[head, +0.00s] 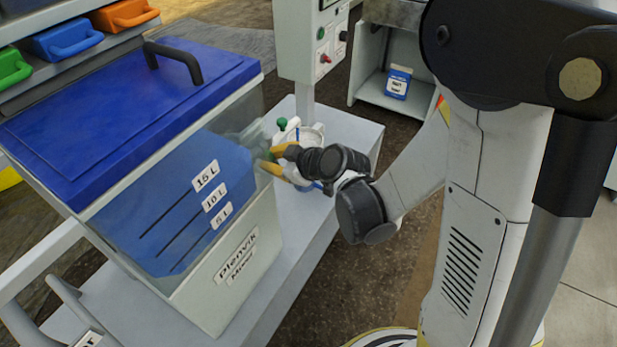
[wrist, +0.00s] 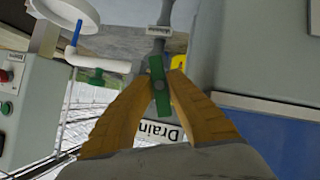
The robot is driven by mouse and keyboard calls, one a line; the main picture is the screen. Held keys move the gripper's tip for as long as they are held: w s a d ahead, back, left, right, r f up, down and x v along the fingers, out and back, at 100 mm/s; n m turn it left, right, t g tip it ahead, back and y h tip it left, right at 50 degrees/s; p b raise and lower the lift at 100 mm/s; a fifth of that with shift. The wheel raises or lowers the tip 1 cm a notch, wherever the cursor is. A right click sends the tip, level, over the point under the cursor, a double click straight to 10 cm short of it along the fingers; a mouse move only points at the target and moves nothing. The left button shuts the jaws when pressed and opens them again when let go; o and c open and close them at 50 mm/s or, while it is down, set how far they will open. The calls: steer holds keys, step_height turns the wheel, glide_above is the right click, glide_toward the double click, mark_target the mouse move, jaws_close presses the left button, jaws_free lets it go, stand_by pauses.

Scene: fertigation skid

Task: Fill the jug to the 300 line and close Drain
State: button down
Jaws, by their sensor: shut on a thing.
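In the wrist view, which is upside down, my gripper (wrist: 160,85) has its yellow fingers closed around a green valve lever (wrist: 157,72). The lever lies roughly in line with a grey pipe (wrist: 168,45). The label reading Drain (wrist: 160,130) is beside it, partly behind a finger. A white round-rimmed jug (wrist: 88,10) is partly cut off, near a white spout. A thin blue stream (wrist: 76,34) shows between spout and jug. The jug's level and 300 line cannot be read. In the head view, my gripper (head: 275,160) is beside the tank, and my wrist hides much of the jug.
The blue-lidded tank (head: 247,215) stands close left of my gripper. Another green valve handle (wrist: 97,77) sits on the white pipe (wrist: 110,65). A control box (head: 312,45) rises behind on a post. A blue-labelled container (head: 398,82) stands on a shelf behind. The bench's right side is partly clear.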

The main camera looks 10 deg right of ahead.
stand_by(0.4)
steer(key=shift+w+f+m+g+y, duration=0.1)
steer(key=shift+w+m+g+y, duration=0.1)
steer(key=shift+m+g+y, duration=0.6)
steer(key=shift+s+m+g+y, duration=0.15)
steer(key=shift+m+g+y, duration=0.15)
steer(key=shift+m+g, duration=0.15)
steer(key=c, duration=1.3)
jaws_free()
steer(key=shift+o, duration=0.2)
steer(key=s+d, duration=0.5)
